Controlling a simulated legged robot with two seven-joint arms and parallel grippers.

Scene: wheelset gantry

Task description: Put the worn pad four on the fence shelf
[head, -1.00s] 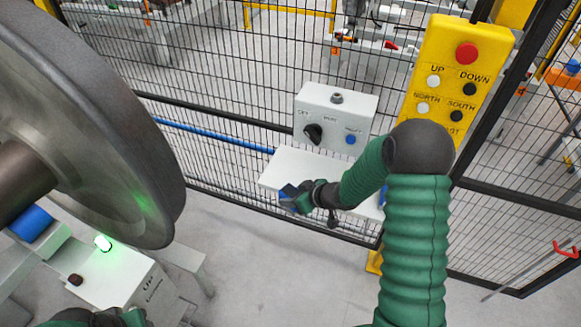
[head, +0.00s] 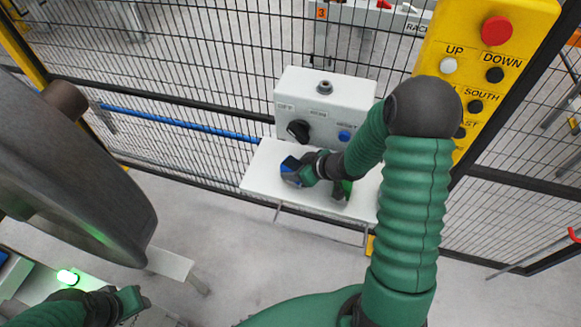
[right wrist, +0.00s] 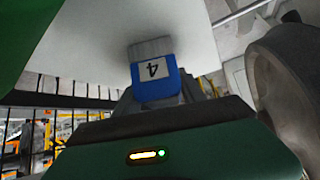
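The pad four is a small blue block (head: 291,164) with a grey part. In the right wrist view the blue pad (right wrist: 157,88) shows a white label with a 4. My right gripper (head: 299,172) is shut on it, over the left part of the white fence shelf (head: 262,180). The shelf's pale surface (right wrist: 85,45) fills much of the right wrist view behind the pad. I cannot tell whether the pad touches the shelf. My left gripper (head: 130,303) is at the lower left, away from the shelf; its finger opening is unclear.
A white control box (head: 305,95) with a dark knob and a blue button stands behind the shelf against the mesh fence. A yellow button panel (head: 475,45) hangs at the right. A large steel wheel (head: 75,180) and a lit control stand (head: 40,287) are at the left.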

